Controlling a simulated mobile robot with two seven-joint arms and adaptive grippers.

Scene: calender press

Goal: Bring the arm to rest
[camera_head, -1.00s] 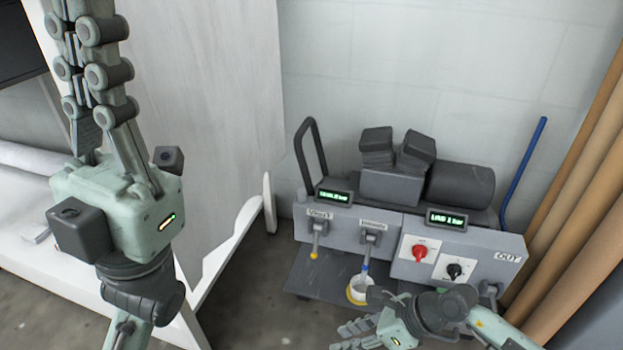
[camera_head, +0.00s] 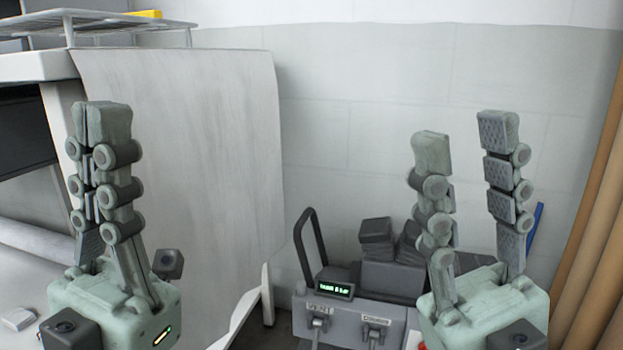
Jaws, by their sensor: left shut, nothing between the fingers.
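My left gripper (camera_head: 102,112) is at the left of the head view, upright with its fingers pointing up and pressed together. Nothing is between them. It stands in front of the white press side. My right gripper (camera_head: 462,135) is at the right, also upright, with its two fingers well apart and nothing between them. It stands in front of the grey wall and hides the right part of the pump unit (camera_head: 350,310). Both arms below the grippers are out of view.
The pump unit has a lit green display (camera_head: 335,289), a black handle (camera_head: 309,240) and valve levers. A large white panel (camera_head: 190,160) stands at left. Brown rolls (camera_head: 600,220) stand at the right edge. A wire shelf (camera_head: 110,25) is at the top left.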

